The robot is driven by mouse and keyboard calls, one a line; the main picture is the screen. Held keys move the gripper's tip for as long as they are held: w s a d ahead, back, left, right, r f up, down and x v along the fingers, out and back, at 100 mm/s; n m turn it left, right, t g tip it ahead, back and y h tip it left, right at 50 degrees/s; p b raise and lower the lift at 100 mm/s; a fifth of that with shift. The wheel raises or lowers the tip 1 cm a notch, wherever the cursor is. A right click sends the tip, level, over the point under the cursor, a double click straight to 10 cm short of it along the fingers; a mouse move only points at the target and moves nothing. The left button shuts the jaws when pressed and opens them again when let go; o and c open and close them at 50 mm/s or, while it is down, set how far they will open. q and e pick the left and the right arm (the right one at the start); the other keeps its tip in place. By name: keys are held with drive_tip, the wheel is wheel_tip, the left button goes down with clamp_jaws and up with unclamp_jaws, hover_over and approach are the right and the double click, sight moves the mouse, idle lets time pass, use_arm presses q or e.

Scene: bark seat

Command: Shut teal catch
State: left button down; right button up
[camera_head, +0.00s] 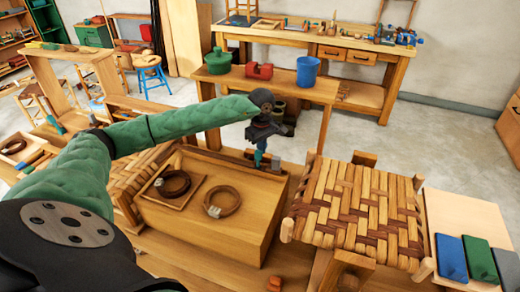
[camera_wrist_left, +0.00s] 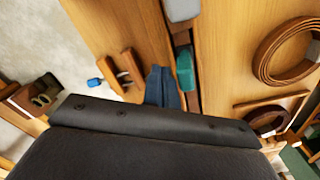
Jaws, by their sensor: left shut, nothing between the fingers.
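The teal catch (camera_head: 276,162) is a small block at the far edge of a wooden box (camera_head: 215,235) in the head view. In the left wrist view the teal catch (camera_wrist_left: 185,70) sits in a narrow slot along a wooden edge, beside a brown wooden strip. Whether the catch is fully shut is unclear. My right gripper is not in view.
Coils of brown strip (camera_head: 222,201) lie on the box top. A woven bark seat (camera_head: 355,210) stands to the right, with blue, green and grey blocks (camera_head: 480,260) beyond it. A bench behind holds a green pot (camera_head: 218,62), red clamp and blue bucket (camera_head: 307,72).

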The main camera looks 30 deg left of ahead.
use_arm(q)
drive_tip(key=shift+s+d+b, duration=0.15)
drive_tip(key=shift+s, duration=0.45)
drive_tip(key=shift+s+d+b, duration=0.15)
drive_tip(key=shift+s, duration=0.45)
drive_tip(key=shift+r, duration=0.15)
wheel_tip(320, 180, up, 8)
drive_tip(key=w+p, duration=0.1)
drive_tip(key=shift+w+a, duration=0.2)
drive_tip(key=shift+w, duration=0.05)
idle(0.6)
